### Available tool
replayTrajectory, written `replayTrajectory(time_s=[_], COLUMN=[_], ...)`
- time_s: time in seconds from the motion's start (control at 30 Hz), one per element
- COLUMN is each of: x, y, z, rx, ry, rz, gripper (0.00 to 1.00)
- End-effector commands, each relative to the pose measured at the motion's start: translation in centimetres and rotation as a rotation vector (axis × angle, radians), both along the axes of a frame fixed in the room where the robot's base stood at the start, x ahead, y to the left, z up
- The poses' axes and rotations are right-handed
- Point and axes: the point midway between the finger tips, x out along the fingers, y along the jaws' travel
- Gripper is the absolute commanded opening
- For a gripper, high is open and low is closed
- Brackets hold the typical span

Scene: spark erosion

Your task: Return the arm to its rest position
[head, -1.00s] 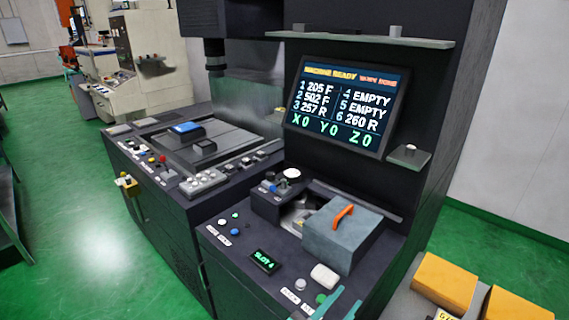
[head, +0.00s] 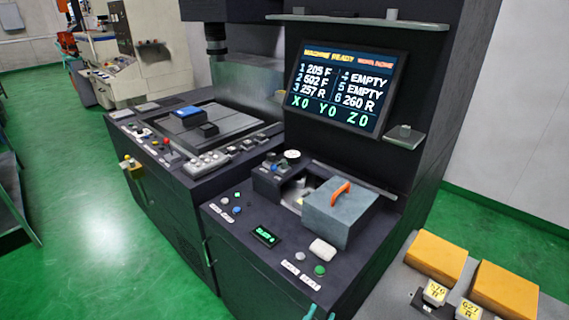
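A small teal-blue piece of my arm or gripper (head: 318,313) shows at the bottom edge of the head view, in front of the machine's control panel. The fingertips are too cut off to tell whether they are open or shut, or whether they hold anything. The dark spark erosion machine (head: 270,215) stands in front of me. Its screen (head: 347,90) reads machine ready, with slots 4 and 5 empty and X0 Y0 Z0. A grey box-shaped cover with an orange handle (head: 340,212) sits on the panel.
A grey surface at the lower right (head: 398,290) holds two orange-yellow blocks (head: 437,257) and two small labelled holders (head: 435,292). A white rounded item (head: 322,249) lies on the panel. Green floor (head: 80,210) is open at the left. Another machine stands far left.

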Motion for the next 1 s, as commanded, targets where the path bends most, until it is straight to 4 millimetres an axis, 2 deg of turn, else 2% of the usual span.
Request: replayTrajectory(time_s=[0.03,0.2,0.43,0.7,0.9,1.0], x=[-1.0,-4.8,-10.8,-18.6,-23.8,-25.7], y=[0.8,3.6,6.8,8.8,9.0,8.8], z=[-1.5,-5.2,-8.3,-9.1,-8.1,-7.4], rx=[-0.004,-0.018,-0.019,-0.005,0.003,0.003], ry=[0.029,0.095,0.142,0.149,0.135,0.129], rz=[0.038,0.182,0.339,0.451,0.479,0.477], gripper=[0.3,0.3,0.3,0.3,0.3,0.3])
